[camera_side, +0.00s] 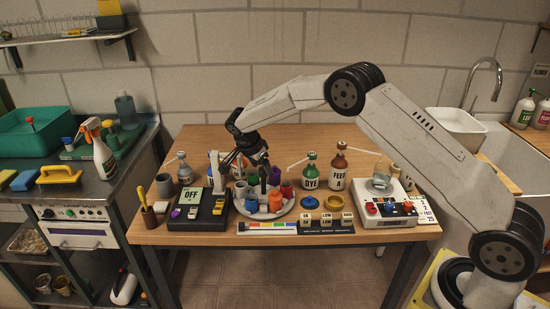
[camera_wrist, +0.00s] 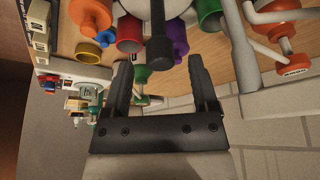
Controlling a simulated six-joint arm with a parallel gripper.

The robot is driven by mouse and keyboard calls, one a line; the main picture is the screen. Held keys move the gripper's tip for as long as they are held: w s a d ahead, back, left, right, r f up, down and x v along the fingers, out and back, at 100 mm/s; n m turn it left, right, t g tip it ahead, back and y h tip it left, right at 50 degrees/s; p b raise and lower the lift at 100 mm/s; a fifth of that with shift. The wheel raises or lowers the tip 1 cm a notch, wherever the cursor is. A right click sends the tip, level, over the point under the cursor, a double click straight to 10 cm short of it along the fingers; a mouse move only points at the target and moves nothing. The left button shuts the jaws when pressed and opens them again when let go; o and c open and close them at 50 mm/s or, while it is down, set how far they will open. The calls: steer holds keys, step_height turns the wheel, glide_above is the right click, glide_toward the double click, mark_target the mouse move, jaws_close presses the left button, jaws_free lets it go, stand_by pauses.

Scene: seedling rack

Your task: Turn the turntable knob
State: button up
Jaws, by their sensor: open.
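The turntable (camera_side: 284,211) is a round pale tray on the wooden table, crowded with coloured cups and bottles. Its knob (camera_wrist: 172,45) appears to be the black upright post with a wide end, seen among the cups in the wrist view. In the side view a dark post stands among the cups, partly hidden. My gripper (camera_side: 242,160) is above the back left part of the turntable. In the wrist view my gripper (camera_wrist: 160,70) is open and empty, with the knob just beyond the gap between the fingertips. I cannot tell whether they touch.
A black device marked OFF (camera_side: 198,205) stands left of the turntable. The green DYE bottle (camera_side: 310,173) and brown FEED A bottle (camera_side: 338,170) stand to its right. A white scale-like device (camera_side: 384,211) is farther right. A colour strip (camera_side: 267,228) lies in front.

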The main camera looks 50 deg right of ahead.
steer(key=shift+x, duration=0.85)
jaws_close()
